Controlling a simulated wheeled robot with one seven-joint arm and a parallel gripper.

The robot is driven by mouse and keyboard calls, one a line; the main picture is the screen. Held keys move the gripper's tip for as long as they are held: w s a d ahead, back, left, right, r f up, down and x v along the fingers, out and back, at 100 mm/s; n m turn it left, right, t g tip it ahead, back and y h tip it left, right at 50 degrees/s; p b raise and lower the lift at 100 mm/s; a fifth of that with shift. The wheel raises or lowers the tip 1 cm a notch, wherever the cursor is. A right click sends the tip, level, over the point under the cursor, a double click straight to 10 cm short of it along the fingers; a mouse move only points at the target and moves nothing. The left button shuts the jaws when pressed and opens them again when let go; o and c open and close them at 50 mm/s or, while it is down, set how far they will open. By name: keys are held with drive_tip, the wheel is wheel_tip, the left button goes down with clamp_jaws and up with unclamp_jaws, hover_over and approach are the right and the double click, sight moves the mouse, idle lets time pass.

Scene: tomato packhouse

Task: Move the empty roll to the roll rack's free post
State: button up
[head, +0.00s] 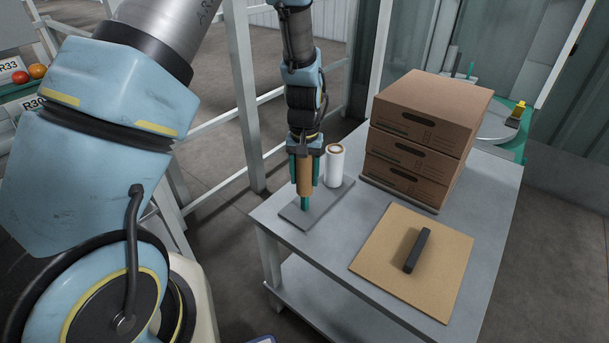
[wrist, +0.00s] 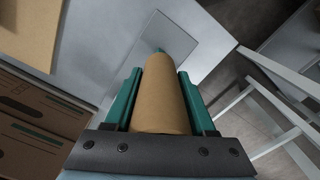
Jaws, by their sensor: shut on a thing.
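The empty roll (head: 304,178) is a bare brown cardboard tube. My gripper (head: 305,184) is shut on it, a green finger on each side, and holds it upright over the left part of the roll rack (head: 322,208). The rack is a flat grey plate on the table. A green post (head: 305,203) shows just below the tube's lower end, in line with it; I cannot tell whether its top is inside the tube. A white roll (head: 335,168) stands at the rack's other end. The wrist view shows the tube (wrist: 163,95) between the fingers, a bit of green post (wrist: 160,50) past its end.
The grey table (head: 480,205) carries stacked brown boxes (head: 415,150) behind and right of the rack. A tan board (head: 375,245) with a black bar (head: 417,250) lies at the front right. White railings (head: 240,95) stand behind left.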

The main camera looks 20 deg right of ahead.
drive_tip(key=shift+f+b, duration=0.9)
drive_tip(key=shift+f, duration=0.8)
drive_tip(key=shift+f, duration=0.2)
drive_tip(key=shift+f+b, duration=0.85)
drive_tip(key=shift+f, duration=0.45)
drive_tip(key=o, duration=1.3)
drive_tip(key=shift+r, duration=0.15)
